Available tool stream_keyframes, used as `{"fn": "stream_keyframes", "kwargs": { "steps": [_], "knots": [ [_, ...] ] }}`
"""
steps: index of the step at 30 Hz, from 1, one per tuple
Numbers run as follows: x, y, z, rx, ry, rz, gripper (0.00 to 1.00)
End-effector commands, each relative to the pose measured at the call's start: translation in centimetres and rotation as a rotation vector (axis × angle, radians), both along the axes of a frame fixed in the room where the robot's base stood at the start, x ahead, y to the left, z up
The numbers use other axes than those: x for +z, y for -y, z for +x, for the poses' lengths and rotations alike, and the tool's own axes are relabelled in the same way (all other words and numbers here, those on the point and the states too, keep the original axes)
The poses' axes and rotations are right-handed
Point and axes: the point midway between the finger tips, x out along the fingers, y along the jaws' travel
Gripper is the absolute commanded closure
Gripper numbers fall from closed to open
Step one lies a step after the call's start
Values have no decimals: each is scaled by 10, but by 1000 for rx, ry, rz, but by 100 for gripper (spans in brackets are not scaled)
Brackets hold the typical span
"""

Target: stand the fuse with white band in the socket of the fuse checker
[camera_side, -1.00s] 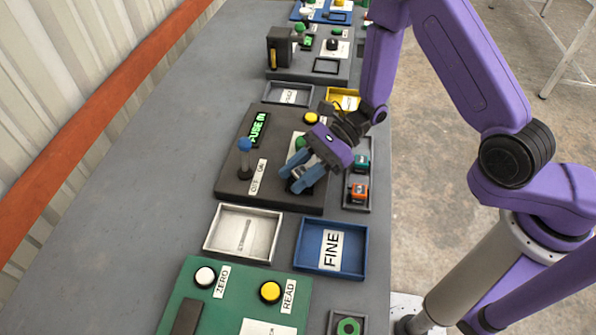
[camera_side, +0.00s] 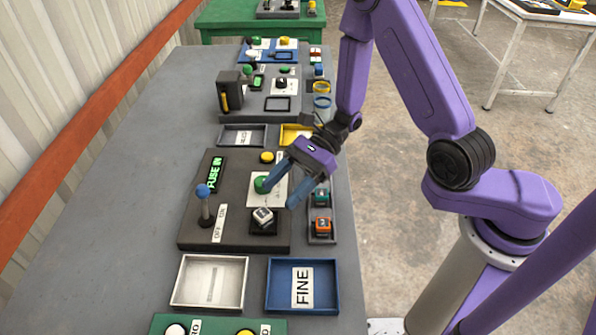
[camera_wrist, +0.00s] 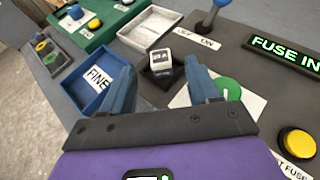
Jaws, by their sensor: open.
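The fuse with white band (camera_side: 263,216) stands in the dark square socket (camera_side: 257,230) on the fuse checker (camera_side: 195,235). Its white, printed face looks turned a little against the socket's sides; how deep it sits I cannot tell. In the wrist view the fuse (camera_wrist: 160,60) is beyond and between my fingertips, in the socket (camera_wrist: 150,85). My gripper (camera_side: 277,194) is open and empty, above and apart from the fuse. The checker's display (camera_side: 215,175) is lit green and reads FUSE IN.
A lever with a blue knob (camera_side: 203,191) stands left of the socket by an OFF/ON label. A green button (camera_side: 262,185) is close to one finger. A rack with teal and orange fuses (camera_side: 321,226) is at right. White (camera_side: 176,290) and blue FINE (camera_side: 335,290) trays lie in front.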

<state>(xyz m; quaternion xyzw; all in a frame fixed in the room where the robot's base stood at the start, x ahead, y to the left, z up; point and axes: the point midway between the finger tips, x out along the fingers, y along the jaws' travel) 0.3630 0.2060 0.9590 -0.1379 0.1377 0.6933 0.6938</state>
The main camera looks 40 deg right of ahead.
Motion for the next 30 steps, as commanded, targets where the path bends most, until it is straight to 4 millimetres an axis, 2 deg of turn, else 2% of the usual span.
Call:
{"fn": "stream_keyframes", "kwargs": {
  "steps": [3,9,19,23,30],
  "knots": [
    [8,20,1,-5,2,-1,39],
    [16,38,0,-1,0,-1,39],
    [20,40,-3,38,13,-8,39],
    [26,37,-13,157,56,-35,39],
    [41,36,-45,486,184,-107,39]
  ]
}}
